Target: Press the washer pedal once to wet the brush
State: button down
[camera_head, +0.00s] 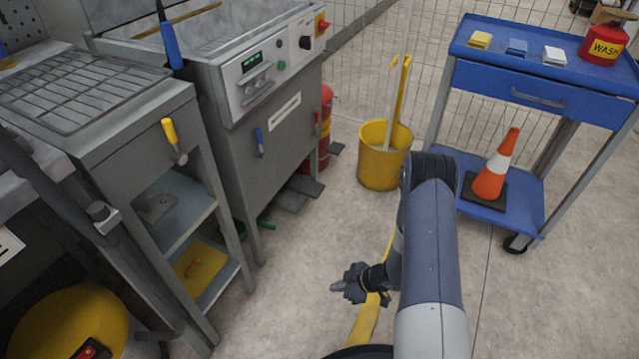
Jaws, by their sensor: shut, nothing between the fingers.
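Grey pedal-like plates (292,200) lie low at the foot of the grey machine (285,115), near its right front corner. I cannot tell which of these is the washer pedal. My gripper (337,287) is shut and empty. It appears low over the floor, in front of the machine, below and right of the plates in the picture, and apart from them. A blue-handled tool (170,45) leans at the machine's top left; I cannot tell whether it is the brush.
A yellow bucket (384,158) stands to the right, near a blue cart (550,75) with an orange cone (495,165). A grey rack table (120,140) stands left. Open floor lies between.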

aim_at(309, 188)
jog(key=i+j+z, duration=0.1)
jog(key=i, duration=0.45)
jog(key=i+j+z, duration=0.15)
jog(key=i, duration=0.4)
jog(key=i+j+z, duration=0.1)
jog(key=i+j, duration=0.2)
jog(key=i, duration=0.2)
